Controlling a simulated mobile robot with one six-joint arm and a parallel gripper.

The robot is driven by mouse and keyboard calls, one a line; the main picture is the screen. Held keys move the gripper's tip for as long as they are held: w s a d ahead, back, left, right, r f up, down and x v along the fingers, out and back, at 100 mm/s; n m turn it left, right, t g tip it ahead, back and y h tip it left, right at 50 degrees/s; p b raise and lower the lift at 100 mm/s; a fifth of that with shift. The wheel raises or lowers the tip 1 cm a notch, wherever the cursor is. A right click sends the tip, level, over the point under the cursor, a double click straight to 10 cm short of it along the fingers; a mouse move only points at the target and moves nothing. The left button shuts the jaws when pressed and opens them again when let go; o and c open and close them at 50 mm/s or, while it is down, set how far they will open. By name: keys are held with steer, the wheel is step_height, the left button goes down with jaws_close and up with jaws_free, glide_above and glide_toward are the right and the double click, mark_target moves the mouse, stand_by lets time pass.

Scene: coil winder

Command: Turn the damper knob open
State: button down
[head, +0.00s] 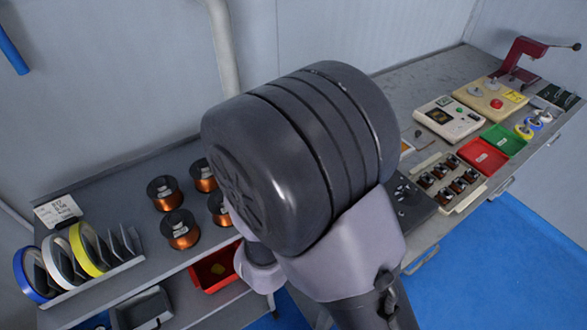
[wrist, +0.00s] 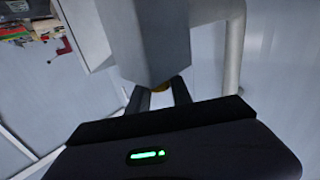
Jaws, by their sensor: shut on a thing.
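The knob sits at the near end of a light grey box-shaped housing (wrist: 150,45). Most of the knob is hidden by the housing and the fingers, so its turned position cannot be told. In the head view my arm covers the middle of the picture, and neither the gripper nor the knob shows there.
A grey pipe (wrist: 234,50) runs beside the housing; a pipe (head: 224,50) also shows on the wall in the head view. The bench holds copper wire spools (head: 181,229), tape rolls (head: 85,250), red (head: 484,157) and green (head: 505,138) trays and a red press (head: 522,58). Blue floor (head: 520,250) is clear.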

steer(key=shift+m+g+h+b, duration=0.4)
steer(key=shift+m+h+b, duration=0.55)
steer(key=shift+h, duration=0.55)
steer(key=shift+m+h, duration=0.25)
steer(key=shift+h, duration=0.05)
steer(key=c, duration=1.1)
jaws_free()
steer(key=shift+c, duration=0.2)
steer(key=p+v, duration=0.3)
steer(key=v, duration=1.4)
steer(key=shift+s, duration=0.2)
steer(key=shift+a+r, duration=0.1)
steer(key=shift+a, duration=0.05)
